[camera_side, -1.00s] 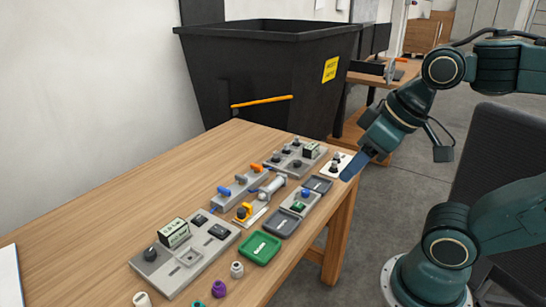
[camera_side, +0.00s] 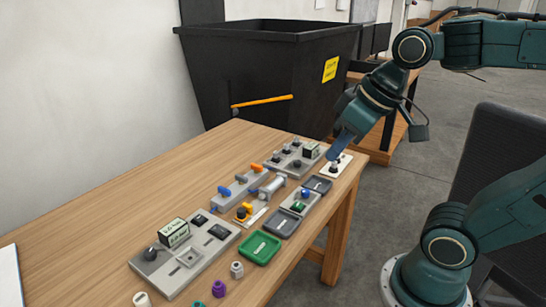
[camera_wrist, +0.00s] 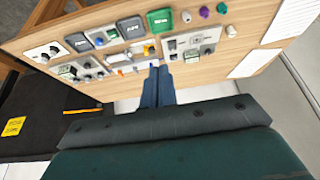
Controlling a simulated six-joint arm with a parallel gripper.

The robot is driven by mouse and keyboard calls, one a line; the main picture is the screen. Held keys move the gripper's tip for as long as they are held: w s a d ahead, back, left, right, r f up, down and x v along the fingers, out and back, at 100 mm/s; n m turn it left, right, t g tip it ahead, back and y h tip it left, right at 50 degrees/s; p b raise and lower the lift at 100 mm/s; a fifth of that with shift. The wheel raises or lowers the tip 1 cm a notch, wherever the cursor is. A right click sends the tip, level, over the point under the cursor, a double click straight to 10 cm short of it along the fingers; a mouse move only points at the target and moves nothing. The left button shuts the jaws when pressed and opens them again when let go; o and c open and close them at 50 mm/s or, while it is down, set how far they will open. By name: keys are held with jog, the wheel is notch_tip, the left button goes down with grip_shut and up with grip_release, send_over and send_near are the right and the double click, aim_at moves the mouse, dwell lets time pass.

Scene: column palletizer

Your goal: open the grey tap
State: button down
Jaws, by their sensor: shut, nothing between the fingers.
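The grey tap (camera_side: 241,179) sits between a blue tap (camera_side: 224,191) and an orange tap (camera_side: 257,168) on a light grey manifold block in the side view. Its handle is too small for me to read its exact angle. My gripper (camera_side: 337,152) is shut and empty. In the side view it appears near the small white plate at the table's right edge, well to the right of the grey tap. The wrist view shows the two blue fingers (camera_wrist: 158,72) together, pointing toward the table. I cannot pick out the grey tap surely there.
Close around the manifold are a grey cylinder (camera_side: 273,185), dark trays (camera_side: 284,224), a green tray (camera_side: 260,248) and panels with knobs (camera_side: 296,157). A black bin (camera_side: 260,80) stands behind the table.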

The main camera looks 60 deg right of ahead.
jog(key=w+d+f+g+y, duration=0.1)
jog(key=w+d, duration=0.3)
jog(key=w, duration=0.7)
jog(key=w+d+f+y, duration=0.1)
jog(key=w+d, duration=0.3)
jog(key=w, duration=0.7)
jog(key=w+d+f+n+y, duration=0.1)
jog(key=w+d+f+y, duration=0.1)
jog(key=w+d+f, duration=0.6)
jog(key=y, duration=0.2)
send_near(241, 179)
jog(key=d, duration=0.1)
jog(key=s+d+r, duration=0.1)
jog(key=s+d, duration=0.1)
jog(key=shift+d+r, duration=0.35)
jog(key=shift+d, duration=0.05)
jog(key=shift+a+f, duration=0.1)
jog(key=shift+x, duration=4.9)
